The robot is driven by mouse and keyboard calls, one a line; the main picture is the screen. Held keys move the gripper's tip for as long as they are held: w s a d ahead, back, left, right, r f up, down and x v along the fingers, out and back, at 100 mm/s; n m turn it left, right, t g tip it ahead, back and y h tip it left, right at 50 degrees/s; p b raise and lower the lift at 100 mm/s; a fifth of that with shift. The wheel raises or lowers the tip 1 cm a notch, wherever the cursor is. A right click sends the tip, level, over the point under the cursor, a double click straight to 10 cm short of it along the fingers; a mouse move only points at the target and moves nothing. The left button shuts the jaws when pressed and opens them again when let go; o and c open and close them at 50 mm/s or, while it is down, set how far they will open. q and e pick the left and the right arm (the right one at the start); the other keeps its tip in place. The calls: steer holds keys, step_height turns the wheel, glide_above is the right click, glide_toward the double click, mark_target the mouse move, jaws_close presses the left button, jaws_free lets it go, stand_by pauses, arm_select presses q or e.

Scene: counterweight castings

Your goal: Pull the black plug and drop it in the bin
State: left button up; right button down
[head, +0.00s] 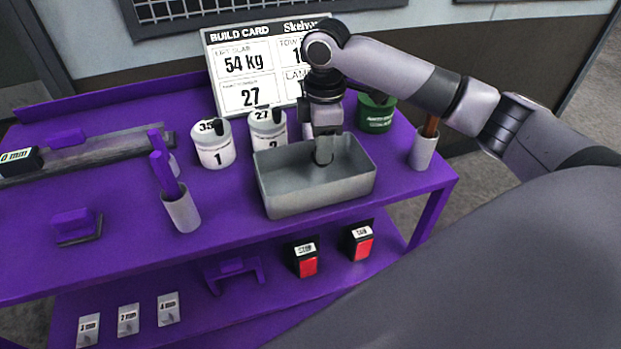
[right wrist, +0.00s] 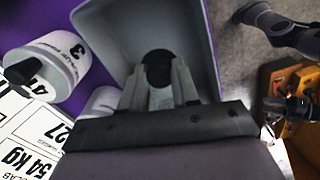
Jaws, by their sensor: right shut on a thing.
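The black plug (right wrist: 158,68) is a dark round piece between the fingertips of my right gripper (right wrist: 158,82). In the head view the plug (head: 322,157) shows as a dark spot below the fingers. My right gripper (head: 325,142) is shut on it and points down over the open grey bin (head: 300,202). The plug is within the bin's outline; I cannot tell its exact height above the floor. The bin wall also shows in the right wrist view (right wrist: 98,28). The visible bin floor is empty. My left gripper is out of view.
A canister marked 3 (right wrist: 62,58) shows in the wrist view. A green tub (head: 376,118) and a white cup (head: 422,153) stand right. The build card (head: 245,80) stands behind.

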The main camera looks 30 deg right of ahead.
steer(key=c, duration=0.8)
jaws_free()
steer(key=shift+r, duration=0.1)
steer(key=shift+r, duration=3.5)
steer(key=shift+s, duration=0.1)
